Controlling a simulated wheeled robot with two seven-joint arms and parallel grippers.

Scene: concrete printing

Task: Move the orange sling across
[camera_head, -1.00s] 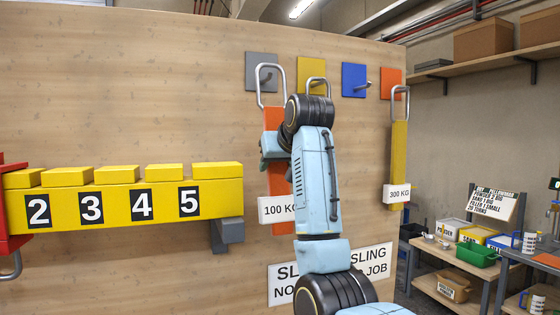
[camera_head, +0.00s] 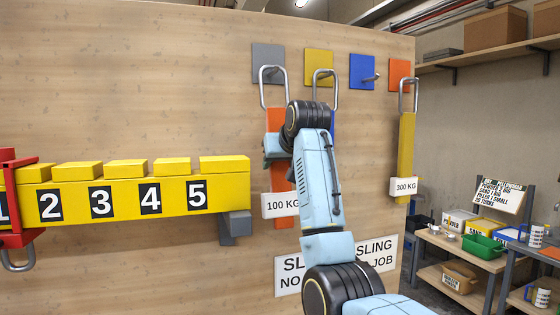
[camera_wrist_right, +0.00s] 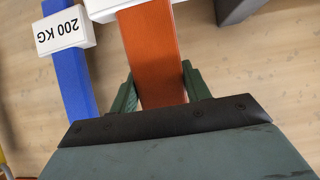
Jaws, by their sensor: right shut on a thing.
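The orange sling (camera_head: 277,178) has a 100 KG label (camera_head: 280,205) and a metal loop (camera_head: 261,92) at its top. My right gripper (camera_head: 277,147) is shut on its strap below the loop. In the right wrist view the orange strap (camera_wrist_right: 150,45) runs between the green fingers (camera_wrist_right: 158,80). The loop's top is at the hook of the grey plate (camera_head: 268,52); I cannot tell whether it rests on that hook. My left gripper is not in view.
The blue sling (camera_wrist_right: 68,75), labelled 200 KG, hangs beside it at the yellow plate (camera_head: 318,60). The yellow sling (camera_head: 406,145), labelled 300 KG, hangs at the orange plate (camera_head: 399,70). The blue plate's hook (camera_head: 362,70) is empty. A numbered yellow beam (camera_head: 130,197) with a red frame (camera_head: 20,238) stands left.

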